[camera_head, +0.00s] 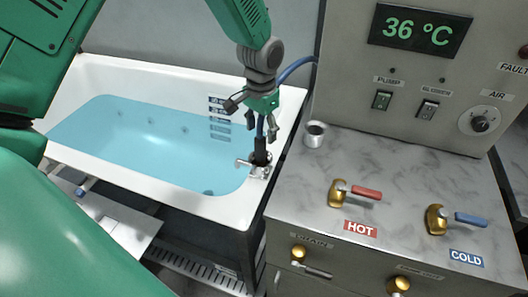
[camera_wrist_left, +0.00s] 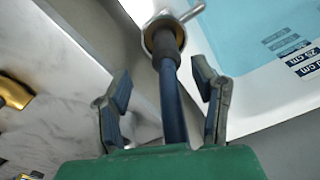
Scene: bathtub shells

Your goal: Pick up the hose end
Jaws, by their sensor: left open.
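The hose end (camera_head: 260,151) is a black sleeve standing in a metal fitting (camera_head: 258,170) on the tub's right rim. A blue hose (camera_head: 296,67) shows behind my left gripper. My left gripper (camera_head: 262,120) is open, just above the hose end. In the left wrist view, the open fingers (camera_wrist_left: 163,78) stand on either side of the blue hose (camera_wrist_left: 172,105), apart from it. The black hose end (camera_wrist_left: 166,44) lies just beyond the fingertips, in its metal fitting. My right gripper is not in view.
The bathtub (camera_head: 235,213) holds blue water. To its right, a marble-topped counter (camera_head: 300,190) carries a metal cup (camera_head: 315,134), a red-handled HOT tap (camera_head: 355,192) and a blue-handled COLD tap (camera_head: 455,218). A control panel (camera_head: 345,95) rises behind the counter.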

